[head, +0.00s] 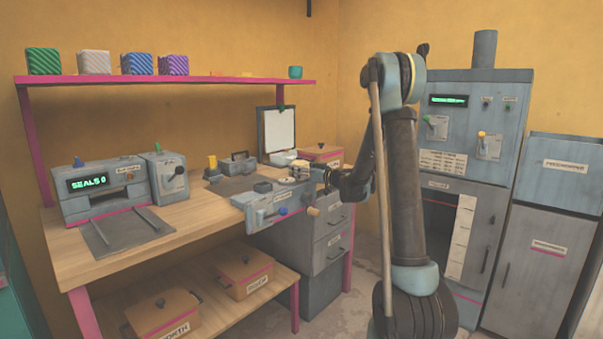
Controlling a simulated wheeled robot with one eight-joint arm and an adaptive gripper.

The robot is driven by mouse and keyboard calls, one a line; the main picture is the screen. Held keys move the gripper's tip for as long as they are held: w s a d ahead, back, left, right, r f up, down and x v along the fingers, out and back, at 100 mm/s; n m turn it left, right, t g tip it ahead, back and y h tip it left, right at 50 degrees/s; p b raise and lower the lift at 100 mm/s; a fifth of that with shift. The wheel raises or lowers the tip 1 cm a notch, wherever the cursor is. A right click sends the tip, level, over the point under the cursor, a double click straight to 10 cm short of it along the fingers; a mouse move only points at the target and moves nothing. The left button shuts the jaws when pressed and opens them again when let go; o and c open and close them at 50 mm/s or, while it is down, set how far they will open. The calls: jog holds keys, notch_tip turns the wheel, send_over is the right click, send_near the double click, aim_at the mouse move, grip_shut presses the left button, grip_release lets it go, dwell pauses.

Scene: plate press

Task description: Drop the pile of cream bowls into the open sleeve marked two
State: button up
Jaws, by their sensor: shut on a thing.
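My gripper (314,174) is at the far end of the bench, above the right end of a grey press unit. It is shut on a small cream stack (299,169), which looks like the pile of cream bowls; it is tiny and partly hidden by the gripper. I cannot make out any sleeve marked two. A pale bowl (283,158) sits behind the held stack, below a white board.
A sealing machine (101,187) reading "SEALS 0" stands on the left of the wooden bench (185,231). Lidded boxes (163,313) sit on the lower shelf. A pink shelf (200,80) holds several ribbed colored pots. A tall grey machine (463,150) stands right.

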jog(key=o, duration=1.1)
